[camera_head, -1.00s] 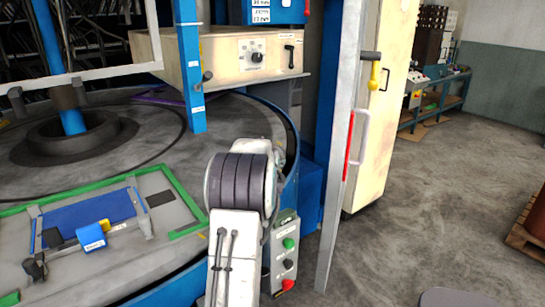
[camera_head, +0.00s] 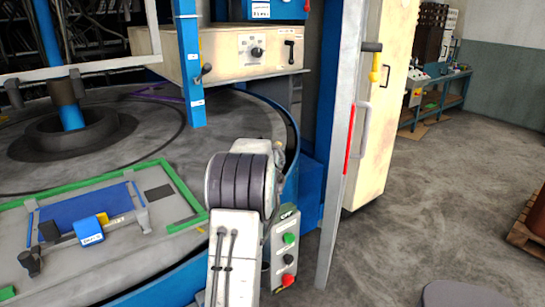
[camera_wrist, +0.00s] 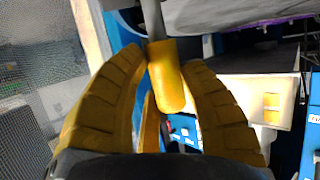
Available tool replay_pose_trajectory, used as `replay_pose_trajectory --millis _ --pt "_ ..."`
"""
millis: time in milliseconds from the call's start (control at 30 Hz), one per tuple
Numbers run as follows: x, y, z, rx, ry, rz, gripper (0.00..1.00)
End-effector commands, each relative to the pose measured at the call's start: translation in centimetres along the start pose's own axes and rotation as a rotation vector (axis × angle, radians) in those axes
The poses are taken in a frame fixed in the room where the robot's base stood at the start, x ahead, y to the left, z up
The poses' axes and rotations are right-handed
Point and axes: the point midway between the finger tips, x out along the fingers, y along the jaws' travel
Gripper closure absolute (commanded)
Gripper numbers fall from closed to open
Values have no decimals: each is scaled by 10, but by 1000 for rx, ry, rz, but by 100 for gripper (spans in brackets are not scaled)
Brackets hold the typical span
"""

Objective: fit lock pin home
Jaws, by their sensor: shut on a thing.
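My gripper (camera_wrist: 163,58) shows only in the wrist view; its yellow fingers are closed around a yellow cylindrical handle (camera_wrist: 168,85). A grey rod (camera_wrist: 152,20) runs from the handle toward the top of the picture. It looks like the lock pin. Where its far end sits is outside the view, so I cannot tell if it is in a hole. In the head view my arm covers the gripper and pin. Another yellow handle on a dark bar (camera_head: 374,74) hangs at the grey door post.
A beige control box (camera_head: 225,52) stands behind a blue post (camera_head: 190,70) above the round table (camera_head: 90,170). A green frame (camera_head: 187,190) and a blue plate (camera_head: 85,212) lie on the table. A button box (camera_head: 287,250) stands right of my arm. The floor at right is mostly clear.

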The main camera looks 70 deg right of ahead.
Motion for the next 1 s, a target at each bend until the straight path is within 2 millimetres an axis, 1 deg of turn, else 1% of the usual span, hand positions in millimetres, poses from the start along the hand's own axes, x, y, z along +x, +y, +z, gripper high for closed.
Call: replay_pose_trajectory --millis 1000 --pt "9 -1 21 0 1 0 99"
